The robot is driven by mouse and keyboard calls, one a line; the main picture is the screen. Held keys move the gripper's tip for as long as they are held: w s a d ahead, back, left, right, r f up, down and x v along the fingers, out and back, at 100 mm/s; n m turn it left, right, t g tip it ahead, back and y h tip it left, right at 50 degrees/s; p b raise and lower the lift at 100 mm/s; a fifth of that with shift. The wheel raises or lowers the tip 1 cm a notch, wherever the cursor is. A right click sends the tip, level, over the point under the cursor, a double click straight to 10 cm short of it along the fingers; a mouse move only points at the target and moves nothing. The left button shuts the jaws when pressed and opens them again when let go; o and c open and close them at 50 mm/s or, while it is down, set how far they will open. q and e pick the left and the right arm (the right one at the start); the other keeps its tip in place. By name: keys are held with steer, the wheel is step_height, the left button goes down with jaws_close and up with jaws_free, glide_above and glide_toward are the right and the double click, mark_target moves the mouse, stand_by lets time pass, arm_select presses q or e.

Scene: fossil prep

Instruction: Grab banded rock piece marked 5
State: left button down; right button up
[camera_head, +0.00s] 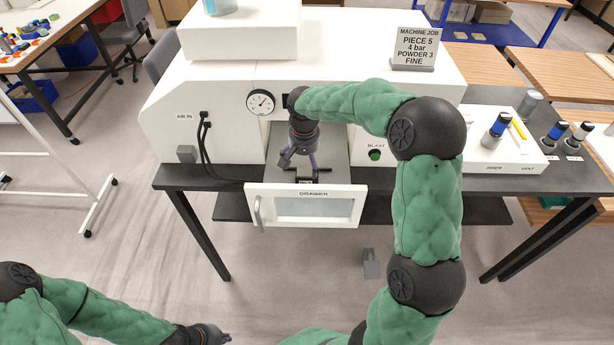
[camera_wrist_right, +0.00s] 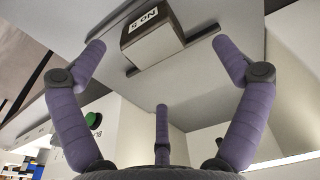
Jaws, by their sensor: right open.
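A block with a dark band and a paler band (camera_wrist_right: 158,48) shows in the right wrist view. Its white label is upside down and seems to read "NO 5". It lies on the grey drawer floor (camera_wrist_right: 212,88). My right gripper (camera_head: 302,162) points down into the pulled-out drawer (camera_head: 258,190), mostly hiding the block in the head view. Its purple fingers are spread wide on either side of the block, apart from it, and hold nothing. My left gripper (camera_head: 218,337) is low at the bottom edge of the head view, far from the drawer; its fingers are barely visible.
The white cabinet (camera_head: 215,125) with a gauge and a green blast button (camera_head: 375,155) surrounds the drawer. A sign (camera_head: 414,48) reads "PIECE 5, 4 bar, POWDER 3, FINE". The floor in front is mostly clear.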

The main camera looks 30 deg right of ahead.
mark_target(307, 172)
steer(key=f, duration=0.4)
steer(key=shift+s+d+f, duration=0.15)
steer(key=shift+s+d, duration=0.1)
steer(key=shift+w+f, duration=0.1)
steer(key=shift+f, duration=0.35)
steer(key=c, duration=1.7)
